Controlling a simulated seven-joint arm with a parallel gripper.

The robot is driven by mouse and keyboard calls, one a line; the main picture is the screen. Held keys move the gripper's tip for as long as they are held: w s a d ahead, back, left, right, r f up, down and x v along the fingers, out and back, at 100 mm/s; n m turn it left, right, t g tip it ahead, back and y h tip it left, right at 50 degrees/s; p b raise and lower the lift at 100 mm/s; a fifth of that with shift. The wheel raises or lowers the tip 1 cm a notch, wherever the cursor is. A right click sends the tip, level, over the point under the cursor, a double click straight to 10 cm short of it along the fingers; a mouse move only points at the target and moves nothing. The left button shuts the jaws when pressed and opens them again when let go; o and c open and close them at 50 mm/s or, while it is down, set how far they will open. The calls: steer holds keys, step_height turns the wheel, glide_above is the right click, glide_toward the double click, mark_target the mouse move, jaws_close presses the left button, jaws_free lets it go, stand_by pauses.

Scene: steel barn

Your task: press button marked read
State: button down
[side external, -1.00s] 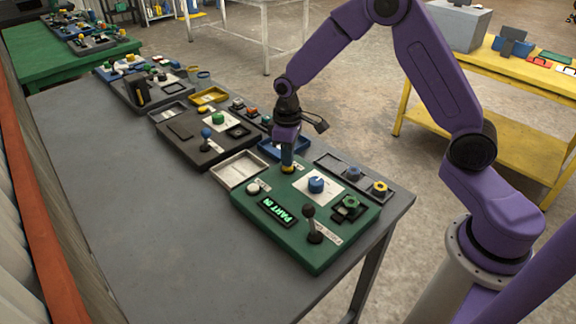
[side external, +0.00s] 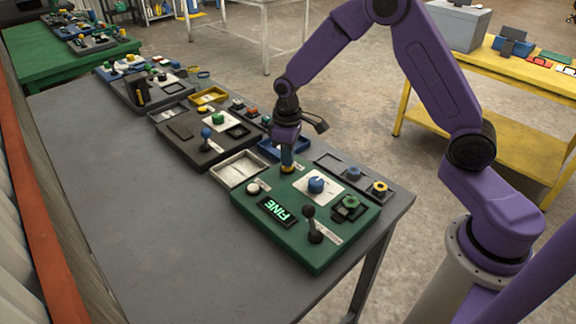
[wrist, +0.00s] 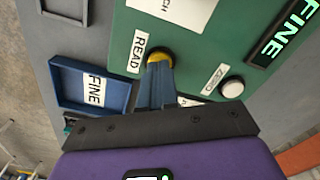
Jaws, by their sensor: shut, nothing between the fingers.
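The green control panel (side external: 300,249) lies on the grey table. Its yellow button (wrist: 160,54) sits beside a white label marked READ (wrist: 138,52). My gripper (wrist: 160,68) is shut, with its blue fingertips right over the yellow button and seemingly touching it; they cover part of it. In the side view my gripper (side external: 288,167) points down onto the button at the panel's far corner. The panel's display (side external: 277,211) glows green and reads FINE; it also shows in the wrist view (wrist: 286,34).
On the panel are a white button (side external: 253,188), a blue knob (side external: 316,185), a green knob (side external: 350,202) and a black lever (side external: 312,224). A blue tray labelled FINE (wrist: 62,92) and a pale tray (side external: 238,170) lie beside it. The table's left part is clear.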

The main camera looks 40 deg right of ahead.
step_height(320, 180, up, 7)
steer(key=shift+f, duration=0.15)
stand_by(0.7)
steer(key=shift+s, duration=0.1)
stand_by(0.4)
